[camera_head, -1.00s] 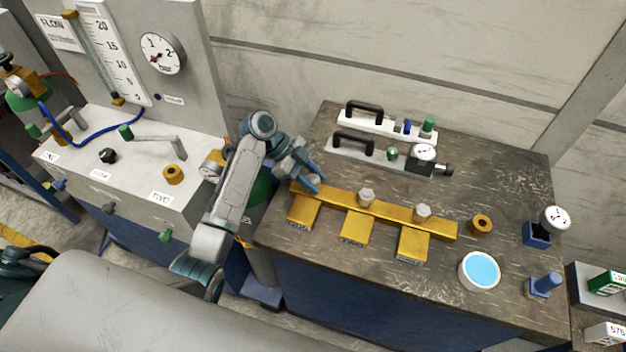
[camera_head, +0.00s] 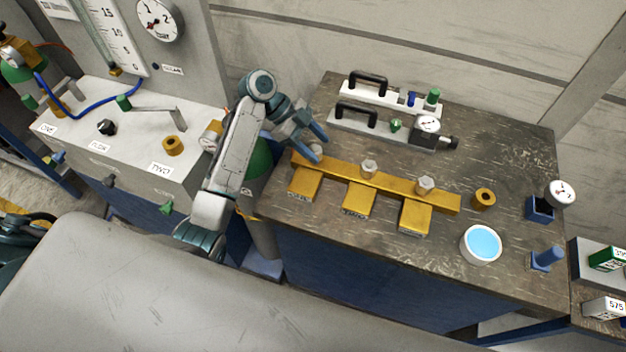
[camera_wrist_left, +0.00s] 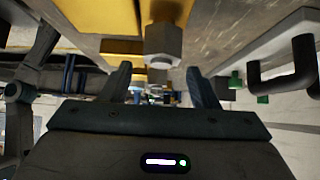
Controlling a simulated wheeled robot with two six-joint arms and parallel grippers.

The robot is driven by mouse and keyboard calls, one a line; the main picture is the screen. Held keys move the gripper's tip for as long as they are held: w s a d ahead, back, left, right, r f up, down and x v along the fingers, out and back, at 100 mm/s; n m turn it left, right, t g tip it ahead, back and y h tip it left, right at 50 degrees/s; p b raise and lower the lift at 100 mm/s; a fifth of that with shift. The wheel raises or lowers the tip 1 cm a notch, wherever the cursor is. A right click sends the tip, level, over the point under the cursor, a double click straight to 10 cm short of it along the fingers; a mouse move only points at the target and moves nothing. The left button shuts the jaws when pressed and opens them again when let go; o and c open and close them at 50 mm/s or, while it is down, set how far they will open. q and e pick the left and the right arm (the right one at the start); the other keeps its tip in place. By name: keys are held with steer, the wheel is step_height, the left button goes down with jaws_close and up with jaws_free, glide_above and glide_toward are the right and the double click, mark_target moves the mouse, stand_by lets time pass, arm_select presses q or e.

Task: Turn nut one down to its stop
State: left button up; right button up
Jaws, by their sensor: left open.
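The yellow bar (camera_head: 395,189) lies on the dark bench and carries a row of grey hex nuts. Nut one (camera_head: 316,150), at the left end of the bar, is partly hidden by my left gripper (camera_head: 318,141). My left gripper is open, with its fingers close to nut one. In the left wrist view a hex nut (camera_wrist_left: 163,42) on its stud stands just ahead of the open fingers, roughly centred across the gap (camera_wrist_left: 160,80). The other two nuts are the middle one (camera_head: 369,169) and the right one (camera_head: 425,186). My right gripper is not in view.
Behind the bar stand white blocks with black handles (camera_head: 368,83) and a small gauge (camera_head: 428,124). A brass ring (camera_head: 484,199), a blue-filled dish (camera_head: 481,244) and blue holders (camera_head: 540,208) are to the right. The grey cabinet (camera_head: 135,150) is left of my arm.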

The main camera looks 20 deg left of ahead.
arm_select(q)
steer(key=s+d+b, duration=0.1)
steer(key=s, duration=0.2)
steer(key=s+d+r+b, duration=0.1)
steer(key=s, duration=0.2)
steer(key=s+b, duration=0.1)
steer(key=s, duration=0.2)
steer(key=shift+s+d+r, duration=0.35)
steer(key=shift+d+r, duration=0.05)
steer(key=s+d+p, duration=0.1)
steer(key=s+p, duration=0.1)
steer(key=s, duration=0.3)
steer(key=shift+s+d+r, duration=0.35)
steer(key=shift+r, duration=0.1)
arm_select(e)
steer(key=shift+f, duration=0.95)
